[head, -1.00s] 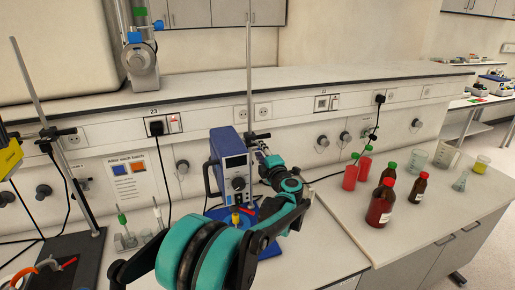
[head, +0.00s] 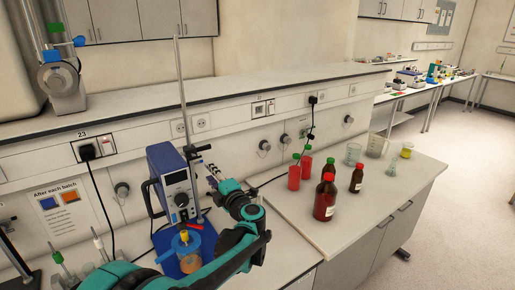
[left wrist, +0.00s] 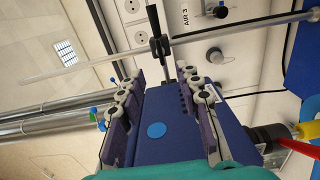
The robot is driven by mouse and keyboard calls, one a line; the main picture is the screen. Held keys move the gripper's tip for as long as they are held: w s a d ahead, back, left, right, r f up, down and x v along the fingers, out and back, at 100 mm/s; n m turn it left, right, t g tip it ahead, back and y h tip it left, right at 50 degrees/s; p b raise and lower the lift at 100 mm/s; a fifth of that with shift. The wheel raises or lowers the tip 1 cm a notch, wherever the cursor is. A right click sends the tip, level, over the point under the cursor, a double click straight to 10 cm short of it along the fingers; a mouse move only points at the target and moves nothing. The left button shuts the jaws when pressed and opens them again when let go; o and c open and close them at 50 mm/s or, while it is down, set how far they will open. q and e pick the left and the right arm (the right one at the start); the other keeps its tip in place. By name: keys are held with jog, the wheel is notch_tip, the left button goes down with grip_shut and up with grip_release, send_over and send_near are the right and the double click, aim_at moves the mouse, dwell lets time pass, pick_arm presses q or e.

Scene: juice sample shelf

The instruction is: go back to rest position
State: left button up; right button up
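My left gripper (head: 207,173) is just right of a blue overhead stirrer (head: 178,183) on its stand. In the left wrist view its two fingers (left wrist: 160,100) are spread apart. The stirrer's blue housing (left wrist: 160,128) shows between and beyond them. I cannot tell whether the fingers touch it. A beaker with orange liquid (head: 187,245) stands below the stirrer on a blue base (head: 167,264). My left arm reaches in from the lower left, in front of the bench. My right gripper is in neither view.
Red bottles (head: 325,197) and glassware (head: 375,145) stand on the bench right of the stirrer. A raised ledge (head: 235,88) with sockets runs behind. Tubes (head: 100,245) stand at the lower left. Open floor (head: 460,190) lies at the right.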

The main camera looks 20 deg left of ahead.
pick_arm(q)
jog(key=s+d+r+m+t+h+b, duration=0.25)
jog(key=d+m+t+h, duration=0.2)
jog(key=d+m, duration=0.25)
jog(key=s+d+r+m+t+h+b, duration=0.1)
jog(key=d+r+m+t+h, duration=0.2)
jog(key=d+m+h, duration=0.3)
jog(key=s+d+f+m+g+h+b, duration=0.1)
jog(key=s+d+f+m+g+h, duration=0.2)
jog(key=s+d+f+m+h, duration=0.35)
jog(key=s+a+f+m+g+y+b, duration=0.2)
jog(key=s+f+m+g, duration=0.6)
jog(key=s+f, duration=1.2)
notch_tip(320, 180, down, 2)
jog(key=shift+s+a+f+g+y, duration=0.25)
jog(key=shift+a+g+y, duration=0.05)
jog(key=shift+g+y, duration=0.4)
